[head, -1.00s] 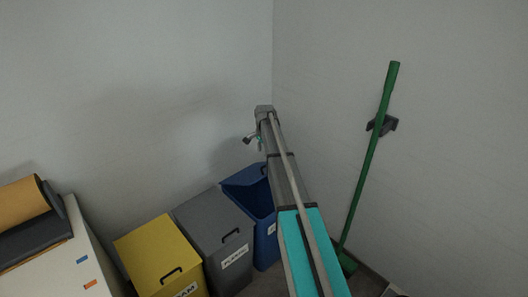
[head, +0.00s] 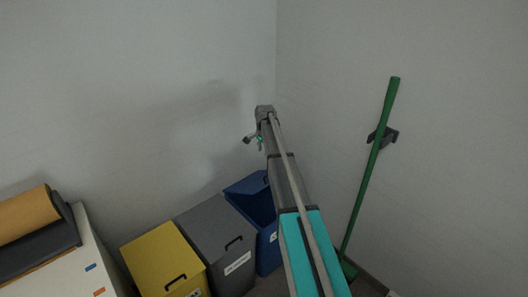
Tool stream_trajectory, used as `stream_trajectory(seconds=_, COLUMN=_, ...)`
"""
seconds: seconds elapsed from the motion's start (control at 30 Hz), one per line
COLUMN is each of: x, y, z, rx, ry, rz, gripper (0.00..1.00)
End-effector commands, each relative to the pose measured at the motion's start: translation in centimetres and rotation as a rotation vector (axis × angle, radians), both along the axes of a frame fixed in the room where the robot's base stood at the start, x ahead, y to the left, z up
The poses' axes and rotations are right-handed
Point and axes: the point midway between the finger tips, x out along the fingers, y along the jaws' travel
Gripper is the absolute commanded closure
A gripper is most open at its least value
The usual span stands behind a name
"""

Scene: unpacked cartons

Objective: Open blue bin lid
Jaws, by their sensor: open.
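The blue bin (head: 268,247) stands in the corner at the right end of a row of bins, partly hidden behind my arm. The dark inside of the bin shows below the lid. My gripper (head: 247,139) is small in view at the far end of my arm, above the blue bin and apart from the lid. It is open, and I see nothing in it.
A grey bin (head: 212,238) and a yellow bin (head: 160,258) stand to the left, both with lids shut. A white cabinet (head: 92,258) with rolled mats (head: 30,215) is at far left. A green broom (head: 372,165) hangs on the right wall.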

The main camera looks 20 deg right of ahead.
Motion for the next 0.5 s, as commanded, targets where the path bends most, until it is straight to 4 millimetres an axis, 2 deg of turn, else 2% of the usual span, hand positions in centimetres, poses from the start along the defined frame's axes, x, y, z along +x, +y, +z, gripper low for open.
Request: stream_trajectory(seconds=0.5, x=1.0, y=0.3, z=2.6, rx=0.000, ry=0.000, rz=0.000, gripper=0.50)
